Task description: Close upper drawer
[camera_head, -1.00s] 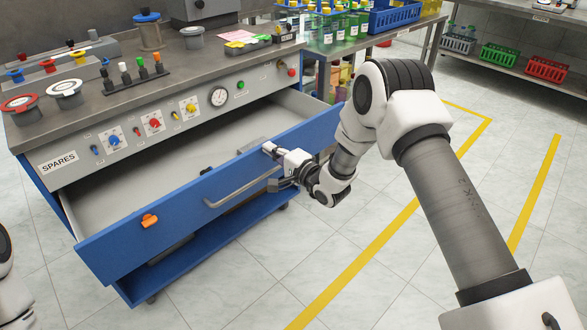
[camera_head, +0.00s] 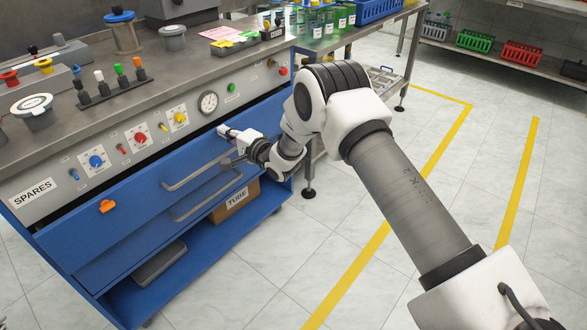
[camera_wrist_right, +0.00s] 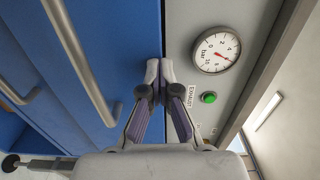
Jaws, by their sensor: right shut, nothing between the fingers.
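The upper drawer's blue front (camera_head: 140,193) is in the cabinet below the grey control panel, with a long metal handle (camera_head: 200,172) and an orange latch (camera_head: 107,206). It is nearly in, with a narrow dark gap along its top edge at the left. My left gripper is out of view.
A lower blue drawer with its own handle (camera_head: 205,190) is beneath. A TUBE box (camera_head: 235,200) and a dark case (camera_head: 160,262) are on the bottom shelf. The panel has knobs and a gauge (camera_head: 208,103). Floor to the right is clear.

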